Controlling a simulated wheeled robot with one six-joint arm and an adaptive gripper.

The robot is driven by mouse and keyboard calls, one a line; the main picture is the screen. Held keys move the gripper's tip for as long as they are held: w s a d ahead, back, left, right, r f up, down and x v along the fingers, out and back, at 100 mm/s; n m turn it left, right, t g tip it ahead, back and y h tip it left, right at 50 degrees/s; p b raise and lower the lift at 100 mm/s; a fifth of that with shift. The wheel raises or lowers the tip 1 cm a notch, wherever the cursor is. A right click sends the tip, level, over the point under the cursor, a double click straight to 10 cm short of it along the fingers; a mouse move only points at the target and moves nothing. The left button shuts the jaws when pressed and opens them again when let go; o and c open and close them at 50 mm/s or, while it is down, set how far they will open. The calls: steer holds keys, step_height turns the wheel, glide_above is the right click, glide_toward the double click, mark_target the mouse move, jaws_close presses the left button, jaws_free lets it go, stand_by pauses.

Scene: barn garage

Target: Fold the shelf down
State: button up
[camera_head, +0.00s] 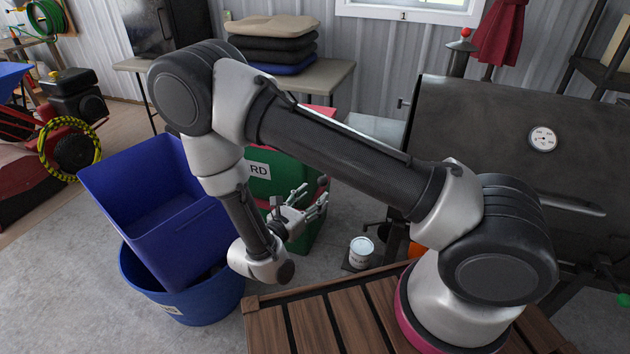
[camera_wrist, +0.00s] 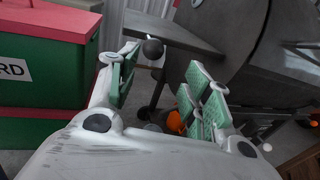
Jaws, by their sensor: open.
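The grill (camera_head: 500,130) stands at the right in the head view, with a round dial on its dark lid. Its grey side shelf (camera_head: 378,128) sticks out to the left, roughly level, partly hidden behind my arm. In the wrist view the shelf (camera_wrist: 175,33) is a dark slanted panel at the top, joined to the grill body (camera_wrist: 240,50). A round dark knob (camera_wrist: 152,48) shows near the shelf's left end. My gripper (camera_head: 312,200) is open and empty, below and left of the shelf in the head view. Its fingers (camera_wrist: 160,78) point toward the shelf side of the grill.
Green boxes with red lids (camera_wrist: 45,60) stand left of my gripper. A blue bin (camera_head: 160,210) sits in a round blue tub (camera_head: 195,300). A table with stacked cushions (camera_head: 272,45) is behind.

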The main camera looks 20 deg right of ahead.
steer(key=shift+t, duration=0.4)
steer(key=shift+w+a+r+x, duration=0.1)
steer(key=shift+w+a+x, duration=0.05)
steer(key=shift+x, duration=1.1)
steer(key=shift+w+a+r+x, duration=0.1)
steer(key=shift+w+x, duration=0.05)
steer(key=shift+x, duration=1.15)
steer(key=shift+w+a+r+x, duration=0.1)
steer(key=shift+a+x, duration=0.05)
steer(key=shift+x, duration=1.1)
steer(key=shift+f, duration=0.1)
jaws_close()
